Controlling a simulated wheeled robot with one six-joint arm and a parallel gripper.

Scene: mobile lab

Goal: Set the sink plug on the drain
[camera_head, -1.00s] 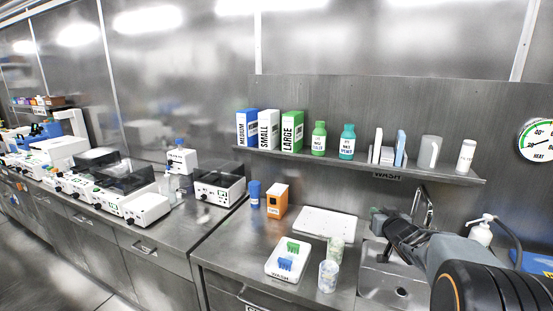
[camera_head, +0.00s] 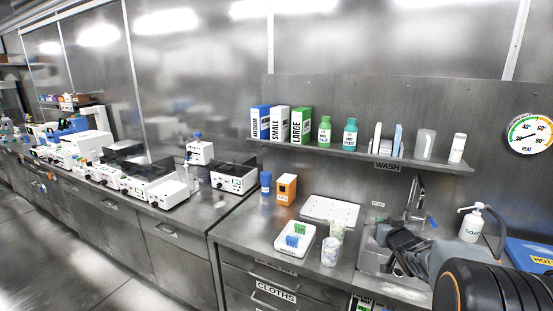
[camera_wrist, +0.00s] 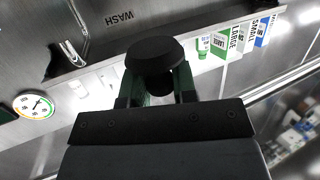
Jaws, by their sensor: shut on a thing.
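My gripper (camera_wrist: 158,90) is shut on the sink plug (camera_wrist: 154,55), a black round disc with a narrower stem, held at the fingertips in the wrist view. In the head view my arm reaches in from the lower right, and my gripper (camera_head: 397,268) is over the sink (camera_head: 372,258). The plug cannot be made out there. The drain is not visible now; my arm covers much of the basin.
A tap (camera_head: 415,205) stands behind the sink, with a soap bottle (camera_head: 472,224) to its right. A shelf (camera_head: 360,152) runs above.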

